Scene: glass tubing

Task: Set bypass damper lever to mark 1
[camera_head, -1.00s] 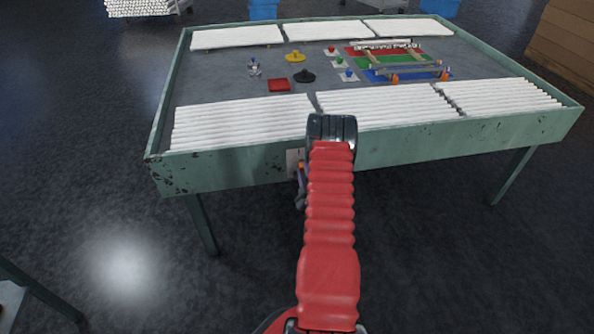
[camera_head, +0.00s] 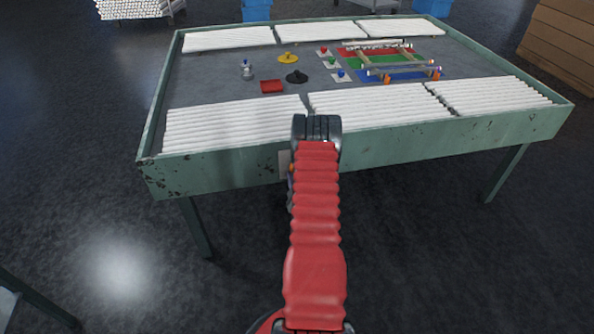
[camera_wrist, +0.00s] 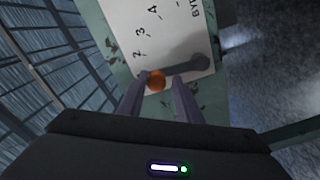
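The bypass damper plate (camera_wrist: 172,30) is white, with printed marks 2, 3 and 4 and partly cut-off lettering in the wrist view. Its grey lever (camera_wrist: 180,70) runs from a round pivot at the right to an orange knob (camera_wrist: 155,81) at the left. The knob end lies past mark 2, on the side away from 3; no mark 1 is visible. My gripper (camera_wrist: 160,80) has its two fingers apart, with the knob between or just beyond their tips; contact cannot be told. In the head view the plate (camera_head: 284,163) is mostly hidden by my arm.
The plate is on the front side of a green table (camera_head: 220,170). White tubes (camera_head: 235,123) lie in rows along its front and back edges. Coloured pieces and a rack (camera_head: 390,62) stand in the middle. The floor in front is clear.

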